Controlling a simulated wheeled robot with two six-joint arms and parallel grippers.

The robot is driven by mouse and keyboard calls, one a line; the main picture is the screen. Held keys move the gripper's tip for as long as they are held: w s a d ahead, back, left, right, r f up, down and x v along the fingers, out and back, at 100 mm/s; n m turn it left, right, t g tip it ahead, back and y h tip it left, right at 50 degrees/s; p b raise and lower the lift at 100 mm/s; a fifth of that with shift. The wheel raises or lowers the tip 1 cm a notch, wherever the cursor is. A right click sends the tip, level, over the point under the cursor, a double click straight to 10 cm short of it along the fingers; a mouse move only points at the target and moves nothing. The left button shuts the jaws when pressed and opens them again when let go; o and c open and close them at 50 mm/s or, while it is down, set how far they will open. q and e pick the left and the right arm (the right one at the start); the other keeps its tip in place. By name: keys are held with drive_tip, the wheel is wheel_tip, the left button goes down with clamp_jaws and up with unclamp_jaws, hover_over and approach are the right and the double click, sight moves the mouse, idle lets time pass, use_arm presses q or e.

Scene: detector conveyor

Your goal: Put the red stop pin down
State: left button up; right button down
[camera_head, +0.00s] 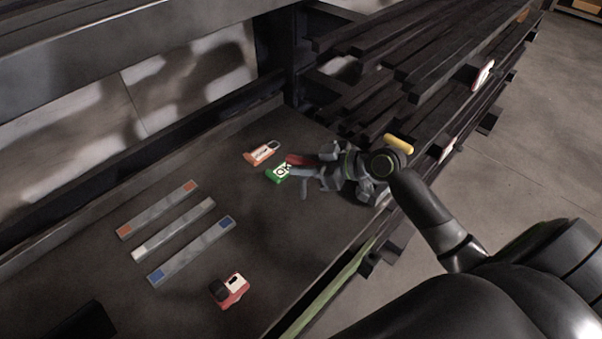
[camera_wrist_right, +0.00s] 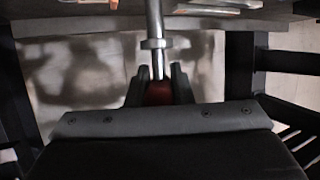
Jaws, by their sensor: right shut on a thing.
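My right gripper (camera_head: 308,176) is over the far right part of the dark table, at the end of the arm coming in from the right. It is shut on the red stop pin (camera_head: 297,160), of which only a red part shows beside the fingers. In the right wrist view the gripper (camera_wrist_right: 158,88) holds the pin's red end between its fingers. A metal shaft with a collar (camera_wrist_right: 154,43) runs from it toward the top of the picture. Whether the pin touches the table is hard to tell. My left gripper is not in view.
A green tag with a black-and-white mark (camera_head: 276,177) lies close to the right gripper's fingertips, an orange padlock-like piece (camera_head: 260,153) beyond it. Three grey bars (camera_head: 174,229) lie left. A red, black and white block (camera_head: 230,291) is nearer. Dark rails (camera_head: 420,75) stand right.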

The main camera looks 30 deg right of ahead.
wheel_tip(320, 180, down, 3)
drive_tip(key=shift+f, duration=0.45)
drive_tip(key=c, duration=1.3)
unclamp_jaws()
drive_tip(key=shift+r, duration=0.1)
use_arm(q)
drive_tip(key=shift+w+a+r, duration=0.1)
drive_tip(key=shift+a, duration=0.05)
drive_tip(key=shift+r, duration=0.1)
use_arm(e)
drive_tip(key=shift+r, duration=0.2)
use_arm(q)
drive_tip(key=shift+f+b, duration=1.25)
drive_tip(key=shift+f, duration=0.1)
use_arm(e)
drive_tip(key=shift+v, duration=5.95)
drive_tip(key=shift+s+f, duration=0.1)
